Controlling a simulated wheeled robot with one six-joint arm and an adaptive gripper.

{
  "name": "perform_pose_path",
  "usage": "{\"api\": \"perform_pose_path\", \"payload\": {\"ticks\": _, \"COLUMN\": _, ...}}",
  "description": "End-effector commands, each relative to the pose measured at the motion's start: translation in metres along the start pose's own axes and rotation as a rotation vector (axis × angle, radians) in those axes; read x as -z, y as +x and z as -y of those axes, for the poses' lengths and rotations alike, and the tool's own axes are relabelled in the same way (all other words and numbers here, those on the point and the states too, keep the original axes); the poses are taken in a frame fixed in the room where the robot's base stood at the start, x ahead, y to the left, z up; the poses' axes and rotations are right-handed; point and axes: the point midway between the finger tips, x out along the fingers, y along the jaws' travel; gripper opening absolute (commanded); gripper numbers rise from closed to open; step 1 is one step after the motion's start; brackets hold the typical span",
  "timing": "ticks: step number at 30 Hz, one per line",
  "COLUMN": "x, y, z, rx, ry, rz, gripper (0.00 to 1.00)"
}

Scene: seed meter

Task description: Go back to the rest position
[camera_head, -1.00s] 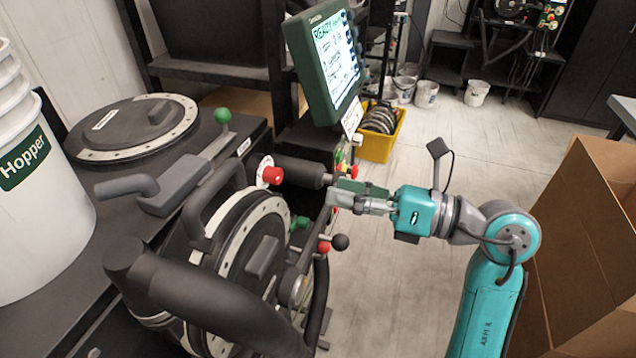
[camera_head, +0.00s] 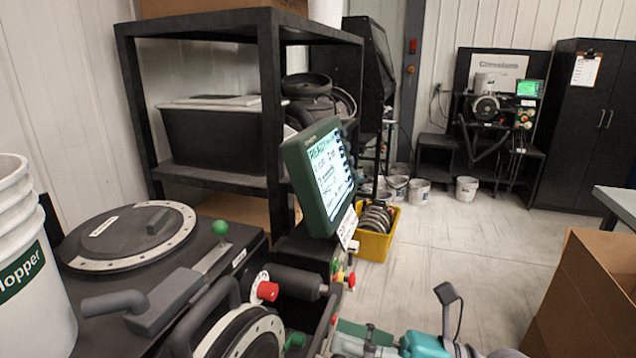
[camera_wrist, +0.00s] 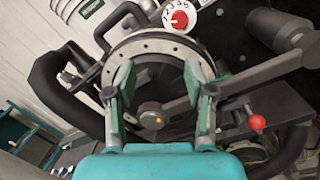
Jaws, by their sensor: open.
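My gripper (camera_wrist: 163,112) is open in the wrist view, with its two green-padded fingers apart and nothing between them. Behind the fingers is the round door (camera_wrist: 150,45) of the seed meter, with a light-coloured rim and a dark handle. In the head view my gripper (camera_head: 366,340) shows at the bottom edge, partly cut off, to the right of the machine. The seed meter's round door (camera_head: 245,338) is cut off at the bottom there. A red knob (camera_head: 267,291) on a white dial sits above the door, and it also shows in the wrist view (camera_wrist: 179,19).
The green-framed screen (camera_head: 325,175) stands above the machine. A white hopper bucket (camera_head: 30,285) is at left. A yellow bin (camera_head: 376,246) of discs is on the floor behind. A cardboard box (camera_head: 590,300) stands at right. The floor between bin and box is clear.

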Motion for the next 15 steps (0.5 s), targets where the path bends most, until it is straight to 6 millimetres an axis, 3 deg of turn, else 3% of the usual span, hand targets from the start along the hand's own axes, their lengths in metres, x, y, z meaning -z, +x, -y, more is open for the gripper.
{"api": "perform_pose_path", "payload": {"ticks": 1, "x": 0.014, "y": -0.001, "z": -0.006, "rx": -0.035, "ry": 0.054, "rz": 0.032, "gripper": 0.54}}
{"api": "perform_pose_path", "payload": {"ticks": 6, "x": 0.042, "y": -0.009, "z": -0.03, "rx": -0.153, "ry": 0.23, "rz": 0.162, "gripper": 0.54}}
{"api": "perform_pose_path", "payload": {"ticks": 15, "x": 0.078, "y": -0.041, "z": -0.06, "rx": -0.301, "ry": 0.571, "rz": 0.419, "gripper": 0.54}}
